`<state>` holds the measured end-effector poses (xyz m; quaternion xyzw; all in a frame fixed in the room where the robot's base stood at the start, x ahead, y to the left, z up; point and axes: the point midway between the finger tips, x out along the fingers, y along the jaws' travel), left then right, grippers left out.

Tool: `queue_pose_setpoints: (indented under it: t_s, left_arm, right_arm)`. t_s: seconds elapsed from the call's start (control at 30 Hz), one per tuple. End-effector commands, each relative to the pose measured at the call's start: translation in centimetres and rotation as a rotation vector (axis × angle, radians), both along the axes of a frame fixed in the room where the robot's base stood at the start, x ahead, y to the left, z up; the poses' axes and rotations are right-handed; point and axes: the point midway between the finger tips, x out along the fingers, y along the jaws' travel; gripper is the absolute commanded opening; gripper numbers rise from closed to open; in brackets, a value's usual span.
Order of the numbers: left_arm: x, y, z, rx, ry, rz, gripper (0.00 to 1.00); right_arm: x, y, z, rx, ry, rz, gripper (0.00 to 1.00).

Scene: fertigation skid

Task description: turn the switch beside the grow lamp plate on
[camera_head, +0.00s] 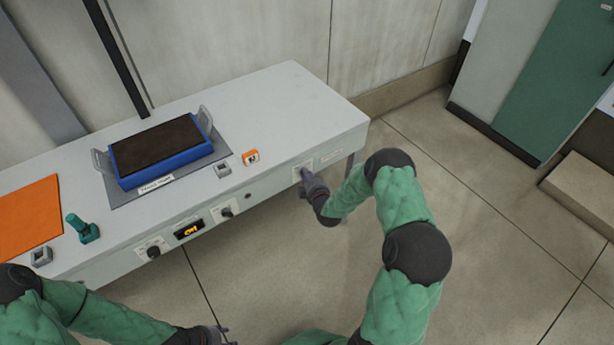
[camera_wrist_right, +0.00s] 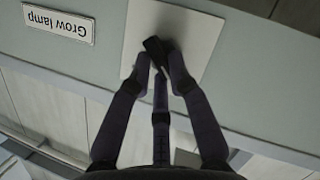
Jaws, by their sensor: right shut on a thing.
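The grow lamp plate (camera_wrist_right: 58,24) is a small white label, upside down in the right wrist view. It also shows faintly on the bench's front in the head view (camera_head: 331,155). Beside it is a pale square switch plate (camera_wrist_right: 195,38) with a dark switch knob (camera_wrist_right: 156,46). My right gripper (camera_wrist_right: 160,70) is shut on this knob; its fingers partly hide it, so its setting is unclear. In the head view my right gripper (camera_head: 308,183) is at the right part of the bench front. My left gripper (camera_head: 218,334) is low at the bottom edge, away from the bench.
The bench (camera_head: 290,95) carries a blue tray (camera_head: 160,150) of dark soil, an orange mat (camera_head: 28,215), a green fitting (camera_head: 82,228) and an orange block (camera_head: 250,157).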

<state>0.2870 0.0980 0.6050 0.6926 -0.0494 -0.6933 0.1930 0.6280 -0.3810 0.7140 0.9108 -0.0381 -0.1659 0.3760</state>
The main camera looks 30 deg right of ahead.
Motion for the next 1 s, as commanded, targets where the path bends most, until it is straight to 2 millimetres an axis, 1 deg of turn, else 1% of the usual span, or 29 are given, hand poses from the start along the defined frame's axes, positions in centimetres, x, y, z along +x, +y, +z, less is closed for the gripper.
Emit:
queue_pose_setpoints:
  t_s: [0.17, 0.37, 0.77, 1.0]
  left_arm:
    - [0.0, 0.0, -0.1, 0.0, 0.0, 0.0, 0.44]
    - [0.0, 0.0, -0.4, 0.0, 0.0, 0.0, 0.44]
    - [0.0, 0.0, -1.1, 0.0, 0.0, 0.0, 0.44]
    - [0.0, 0.0, -1.0, 0.0, 0.0, 0.0, 0.44]
  right_arm:
    - [0.0, -0.1, 0.0, 0.058, 0.006, 0.001, 0.0]
    - [0.0, -0.4, 0.1, 0.193, 0.016, -0.001, 0.0]
    - [0.0, -1.0, 0.0, 0.565, 0.048, 0.0, 0.0]
    - [0.0, -1.3, 0.0, 0.792, 0.066, 0.001, 0.0]
